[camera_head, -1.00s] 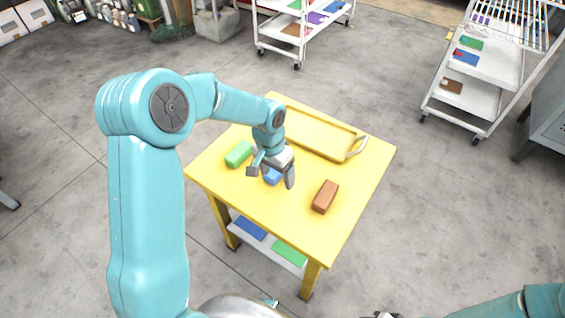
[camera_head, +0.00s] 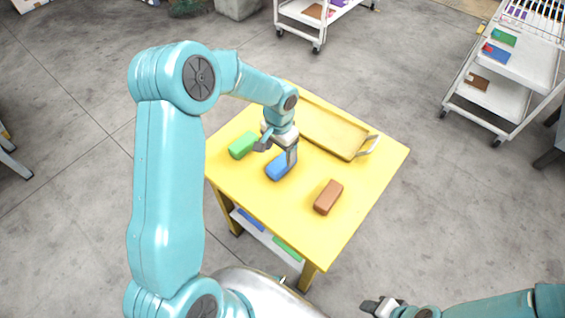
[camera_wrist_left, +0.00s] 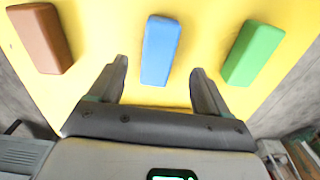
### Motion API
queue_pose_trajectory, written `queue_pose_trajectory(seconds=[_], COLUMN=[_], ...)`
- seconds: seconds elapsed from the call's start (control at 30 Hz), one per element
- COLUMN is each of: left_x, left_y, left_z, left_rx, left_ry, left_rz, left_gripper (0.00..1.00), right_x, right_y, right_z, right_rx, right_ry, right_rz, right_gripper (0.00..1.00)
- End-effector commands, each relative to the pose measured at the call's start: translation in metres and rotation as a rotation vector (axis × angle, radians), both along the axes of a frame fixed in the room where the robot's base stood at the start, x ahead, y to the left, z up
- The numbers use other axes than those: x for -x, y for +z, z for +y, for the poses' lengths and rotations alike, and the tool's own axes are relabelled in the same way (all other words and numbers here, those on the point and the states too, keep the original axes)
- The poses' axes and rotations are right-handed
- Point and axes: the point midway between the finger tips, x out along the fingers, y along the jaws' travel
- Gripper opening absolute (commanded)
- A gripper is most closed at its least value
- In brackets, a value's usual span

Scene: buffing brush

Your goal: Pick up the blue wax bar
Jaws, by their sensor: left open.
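The blue wax bar (camera_head: 278,170) lies on the yellow table, between a green bar (camera_head: 243,145) and a brown bar (camera_head: 328,197). My left gripper (camera_head: 277,156) is open and empty just above the blue bar, and one finger overlaps its right end in the head view. In the left wrist view the blue bar (camera_wrist_left: 160,48) lies ahead of the open left gripper (camera_wrist_left: 160,68), centred between the two fingertips. My right gripper (camera_head: 378,306) shows at the bottom edge of the head view, away from the table; its jaw opening is unclear.
A yellow tray (camera_head: 352,154) with a metal handle sits on the table's far side. Bare tabletop (camera_head: 285,215) lies in front of the bars. White shelf carts (camera_head: 515,70) stand on the grey floor farther back.

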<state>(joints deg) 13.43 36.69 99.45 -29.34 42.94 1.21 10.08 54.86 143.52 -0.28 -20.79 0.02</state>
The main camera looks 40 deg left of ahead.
Motion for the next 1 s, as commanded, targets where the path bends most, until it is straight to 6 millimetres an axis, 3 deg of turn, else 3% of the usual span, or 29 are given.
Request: queue_pose_trajectory(seconds=[0.27,0.5,0.8,1.0], left_x=[-0.003,-0.009,-0.011,-0.01], left_y=[-0.026,-0.062,-0.068,-0.068], left_z=[-0.001,-0.002,-0.002,-0.002], left_rx=[0.001,0.001,0.001,0.001], left_ry=[-0.001,0.0,-0.001,-0.001], left_rz=[0.003,0.002,-0.001,-0.001], left_gripper=[0.78,0.78,0.78,0.17], right_x=[0.0,0.0,0.0,0.0], right_y=[0.003,0.008,0.008,0.008], right_z=[0.0,0.0,0.0,0.0], right_rx=[0.0,0.0,0.0,0.0], right_ry=[0.0,0.0,0.0,0.0], right_rz=[0.0,0.0,0.0,0.0], right_gripper=[0.43,0.43,0.43,0.43])
